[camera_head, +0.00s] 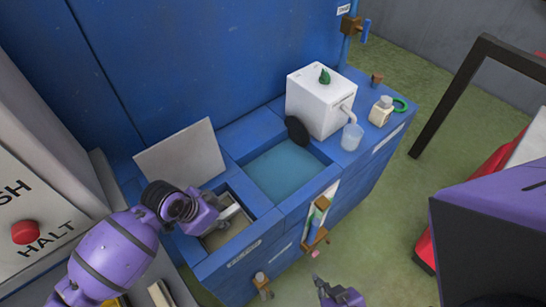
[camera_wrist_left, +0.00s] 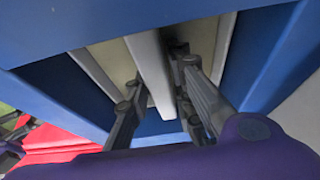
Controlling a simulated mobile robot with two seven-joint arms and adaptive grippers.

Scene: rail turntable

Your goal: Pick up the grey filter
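The grey filter (camera_wrist_left: 150,65) looks like a narrow pale grey slab inside an open compartment (camera_head: 247,236) of the blue cabinet. In the head view a light piece of it (camera_head: 229,211) shows beside my left gripper (camera_head: 222,207). In the left wrist view the fingers of my left gripper (camera_wrist_left: 157,85) stand on either side of the slab, very close to its edges. I cannot tell whether both press on it. My right gripper (camera_head: 320,283) is at the bottom of the head view, in front of the cabinet and away from the filter; its fingers are too small to judge.
A raised grey lid (camera_head: 182,155) stands behind the compartment. A water-filled basin (camera_head: 285,170) lies to its right, with a white box (camera_head: 318,100), a clear cup (camera_head: 352,136) and a bottle (camera_head: 381,110) beyond. A control panel with a red button (camera_head: 25,232) is at left.

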